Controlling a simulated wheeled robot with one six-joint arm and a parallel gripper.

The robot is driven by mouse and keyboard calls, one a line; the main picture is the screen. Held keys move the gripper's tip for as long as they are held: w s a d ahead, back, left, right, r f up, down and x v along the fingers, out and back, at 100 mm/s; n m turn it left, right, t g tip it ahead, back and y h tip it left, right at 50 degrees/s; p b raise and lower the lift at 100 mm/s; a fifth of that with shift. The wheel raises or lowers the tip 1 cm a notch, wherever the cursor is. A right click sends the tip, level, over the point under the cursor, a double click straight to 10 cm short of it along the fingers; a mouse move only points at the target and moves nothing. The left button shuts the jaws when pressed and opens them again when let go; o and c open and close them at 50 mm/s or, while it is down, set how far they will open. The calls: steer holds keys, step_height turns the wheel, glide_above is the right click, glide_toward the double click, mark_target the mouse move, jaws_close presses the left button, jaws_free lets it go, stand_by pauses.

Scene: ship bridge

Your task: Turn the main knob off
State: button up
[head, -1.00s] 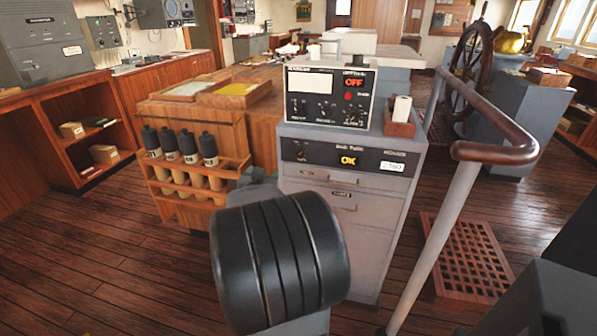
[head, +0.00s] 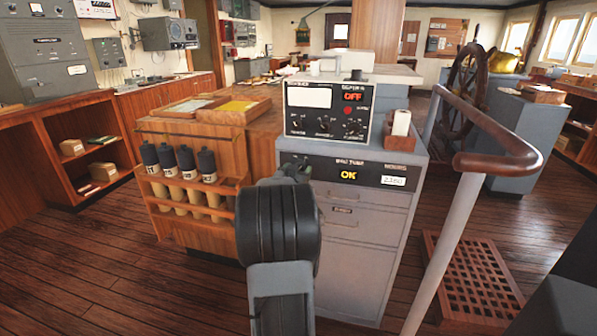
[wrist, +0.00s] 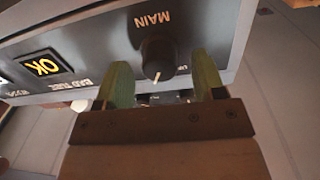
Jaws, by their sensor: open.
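The main knob (wrist: 158,57) is a dark round knob on the grey panel, under the upside-down label MAIN in the wrist view. Its white pointer line faces the bottom of that view, away from the label. My gripper (wrist: 162,73) is open, with one green finger on each side of the knob. A gap shows beside each finger; I cannot tell how deep the fingers reach around it. In the head view my gripper (head: 294,165) is at the left of the cabinet's upper panel (head: 372,168) and hides the knob.
An instrument box (head: 327,108) with a meter, small knobs and a red OFF display stands on the cabinet above. An amber OK light (head: 348,176) is on the panel. A wooden rack (head: 190,190) stands left, a handrail (head: 497,160) right.

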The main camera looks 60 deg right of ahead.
steer(key=shift+w+d, duration=0.2)
steer(key=shift+d, duration=0.5)
steer(key=shift+c, duration=0.4)
